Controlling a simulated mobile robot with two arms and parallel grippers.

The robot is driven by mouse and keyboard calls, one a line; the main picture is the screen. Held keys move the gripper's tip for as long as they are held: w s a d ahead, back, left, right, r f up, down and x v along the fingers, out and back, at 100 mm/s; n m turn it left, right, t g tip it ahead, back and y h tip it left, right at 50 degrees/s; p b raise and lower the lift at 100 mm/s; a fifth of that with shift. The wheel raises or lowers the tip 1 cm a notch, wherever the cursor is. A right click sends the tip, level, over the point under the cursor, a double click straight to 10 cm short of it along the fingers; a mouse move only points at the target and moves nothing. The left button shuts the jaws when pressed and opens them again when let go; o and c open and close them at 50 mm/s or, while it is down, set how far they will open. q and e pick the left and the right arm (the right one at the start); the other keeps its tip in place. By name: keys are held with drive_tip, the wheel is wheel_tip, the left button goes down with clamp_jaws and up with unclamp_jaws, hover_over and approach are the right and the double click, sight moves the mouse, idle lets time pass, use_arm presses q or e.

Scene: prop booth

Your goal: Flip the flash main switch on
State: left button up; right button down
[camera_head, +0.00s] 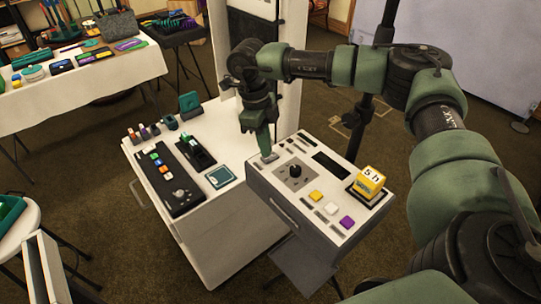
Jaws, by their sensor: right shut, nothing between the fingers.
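The flash unit appears to be the light grey box (284,221) in the middle, with a black knob (294,171), a dark slot (330,164) and yellow, white and purple buttons on top. My right gripper (268,156) is shut and empty. It points down at the box's back left corner, over a small grey plate that may be the main switch. The fingertips hide most of that spot, so I cannot tell whether they touch it or which way the switch sits. My left gripper is not in view.
A yellow block (370,181) stands on the box's right end. A white cabinet (225,222) to the left holds a black control panel (170,178) and a teal pad (221,177). A cloth-covered table (110,74) stands back left. My right arm spans the right side.

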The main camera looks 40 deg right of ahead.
sight(265, 159)
drive_tip(key=shift+f+b, duration=0.55)
drive_tip(key=shift+f, duration=0.3)
idle(0.5)
drive_tip(key=shift+r, duration=0.15)
drive_tip(key=shift+r+p, duration=2.3)
drive_tip(key=shift+r, duration=1.1)
